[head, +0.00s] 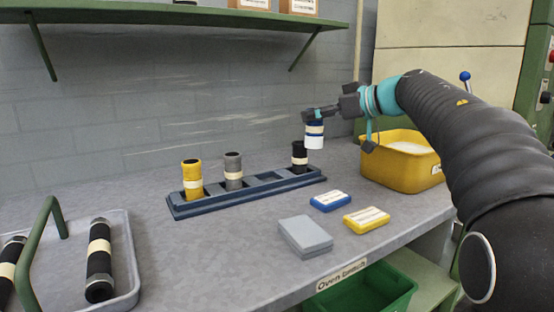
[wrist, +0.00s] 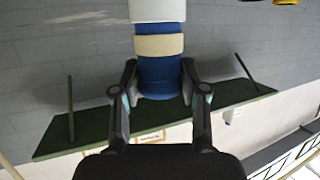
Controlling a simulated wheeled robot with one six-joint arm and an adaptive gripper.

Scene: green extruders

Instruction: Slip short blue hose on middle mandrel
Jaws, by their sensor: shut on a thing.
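My gripper (head: 317,116) is shut on a short blue hose (head: 314,123), held upright in the air above the back right of the bench. The hose has a cream band and a white lower end. In the wrist view, my gripper (wrist: 160,92) has a finger on each side of the blue hose (wrist: 159,70), with the white end pointing away from my wrist at the top edge. No mandrel can be made out in either view.
A blue-grey rack (head: 245,194) holds a yellow hose (head: 192,182), a grey hose (head: 233,172) and a black hose (head: 299,158); one slot between grey and black looks empty. A yellow bin (head: 400,175), small boxes (head: 330,201) and a left tray (head: 125,285) with black hoses surround it.

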